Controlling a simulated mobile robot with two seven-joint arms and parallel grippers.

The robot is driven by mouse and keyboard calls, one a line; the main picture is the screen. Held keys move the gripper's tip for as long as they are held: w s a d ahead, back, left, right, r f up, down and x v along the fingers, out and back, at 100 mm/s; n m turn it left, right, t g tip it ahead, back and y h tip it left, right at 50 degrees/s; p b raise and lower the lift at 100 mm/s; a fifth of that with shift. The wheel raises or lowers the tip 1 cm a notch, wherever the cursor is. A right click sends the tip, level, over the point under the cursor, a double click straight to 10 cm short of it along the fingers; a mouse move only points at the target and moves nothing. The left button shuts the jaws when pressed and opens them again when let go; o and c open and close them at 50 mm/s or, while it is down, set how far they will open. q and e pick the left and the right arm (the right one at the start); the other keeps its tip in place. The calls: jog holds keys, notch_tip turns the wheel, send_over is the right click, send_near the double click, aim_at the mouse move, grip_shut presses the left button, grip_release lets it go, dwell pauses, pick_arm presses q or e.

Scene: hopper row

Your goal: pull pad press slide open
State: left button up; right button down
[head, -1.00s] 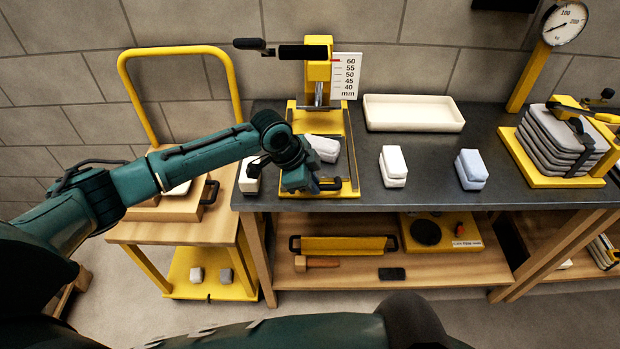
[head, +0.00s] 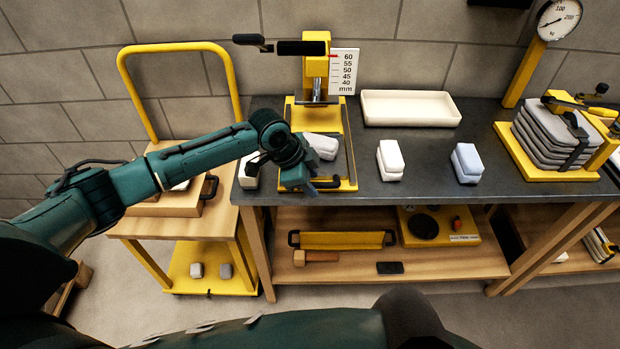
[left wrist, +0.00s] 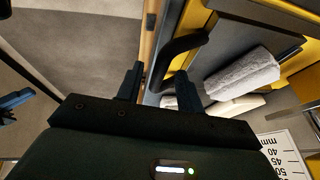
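The yellow press (head: 317,72) stands at the left end of the dark bench, with a mm scale beside it. A pale grey pad (head: 323,146) lies on the press slide (head: 349,160), partly behind my arm; it also shows in the left wrist view (left wrist: 242,73). The slide's black handle (head: 328,184) points toward me, and it shows just beyond the fingers in the wrist view (left wrist: 182,45). My left gripper (left wrist: 158,88) is open near the handle, with a gap between its fingers. A blue piece at the left edge of the wrist view (left wrist: 14,100) may be my right gripper.
A cream tray (head: 410,108), a white pad (head: 390,160) and a bluish pad (head: 467,163) are on the bench. Strapped grey pads (head: 550,135) sit at the right. A wooden cart (head: 130,227) stands at the left. The bench middle is mostly clear.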

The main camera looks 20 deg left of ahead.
pick_arm(q)
jog(key=shift+r, duration=0.1)
jog(key=v, duration=1.3)
jog(key=s+d+f+n+t+h, duration=0.2)
jog(key=s+d+f+n, duration=0.1)
jog(key=d+f, duration=0.3)
jog(key=s+d+f+n+t+h, duration=0.1)
jog(key=s+d+f+n+t, duration=0.1)
jog(key=s+d+f, duration=0.35)
jog(key=s+a+f+n+t+y, duration=0.3)
jog(key=s+a+f+n, duration=0.4)
jog(key=s, duration=0.5)
jog(key=shift+a+f+y, duration=0.2)
jog(key=shift+f+y, duration=0.1)
jog(key=shift+f, duration=0.6)
